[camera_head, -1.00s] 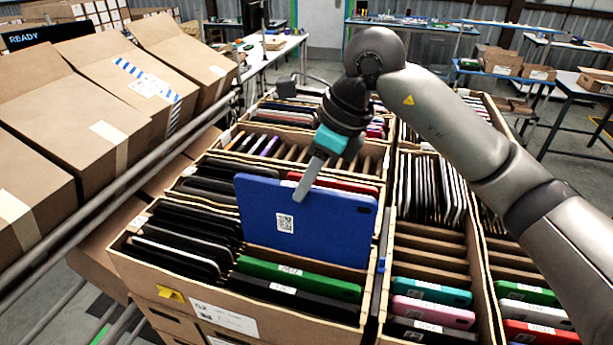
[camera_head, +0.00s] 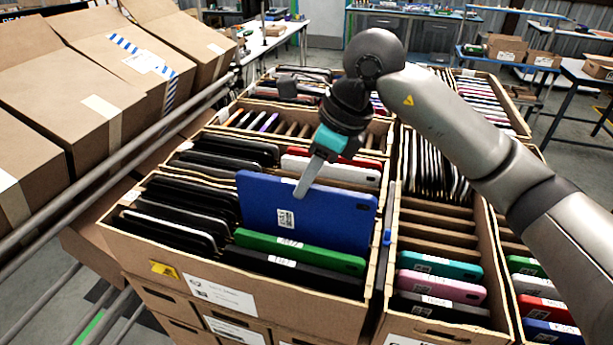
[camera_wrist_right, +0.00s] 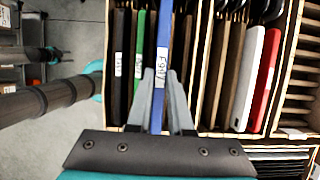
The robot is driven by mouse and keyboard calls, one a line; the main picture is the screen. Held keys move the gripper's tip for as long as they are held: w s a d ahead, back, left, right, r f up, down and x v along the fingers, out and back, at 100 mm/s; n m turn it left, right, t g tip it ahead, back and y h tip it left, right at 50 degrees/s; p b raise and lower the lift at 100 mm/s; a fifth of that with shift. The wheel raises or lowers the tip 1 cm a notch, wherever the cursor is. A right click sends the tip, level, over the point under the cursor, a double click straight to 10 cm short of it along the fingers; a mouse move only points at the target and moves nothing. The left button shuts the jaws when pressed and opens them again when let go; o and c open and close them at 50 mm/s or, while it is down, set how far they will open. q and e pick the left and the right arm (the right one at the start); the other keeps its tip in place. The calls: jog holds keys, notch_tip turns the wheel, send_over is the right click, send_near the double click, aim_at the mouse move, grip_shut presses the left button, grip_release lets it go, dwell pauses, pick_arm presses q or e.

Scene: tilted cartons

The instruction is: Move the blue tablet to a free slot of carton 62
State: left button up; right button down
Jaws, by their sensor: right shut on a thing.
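The blue tablet (camera_head: 325,218) stands upright in the near carton (camera_head: 240,272), just behind a green tablet (camera_head: 300,250). Its lower edge is hidden behind the green one. In the right wrist view the fingers (camera_wrist_right: 160,103) close on either side of the blue tablet's thin edge (camera_wrist_right: 162,45), which bears a white label. I cannot tell if its bottom rests on the carton. No carton number is readable, so I cannot tell which is carton 62.
Right of the blue tablet in the wrist view are empty slots between cardboard dividers (camera_wrist_right: 212,75), then a white tablet (camera_wrist_right: 247,80) and a red one (camera_wrist_right: 268,75). Black tablets (camera_head: 180,215) fill the carton's left half. A neighbouring carton (camera_head: 440,328) stands to the right.

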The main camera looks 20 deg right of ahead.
aim_at(307, 225)
jog(key=shift+f+b, duration=4.25)
jog(key=shift+f, duration=0.7)
jog(key=shift+f+b, duration=0.3)
jog(key=c, duration=0.8)
grip_release()
jog(key=shift+o, duration=0.2)
jog(key=v, duration=1.5)
jog(key=shift+s+d+r+p, duration=0.1)
jog(key=shift+d+p, duration=0.05)
jog(key=shift+p, duration=0.15)
notch_tip(307, 225, up, 7)
jog(key=p, duration=0.6)
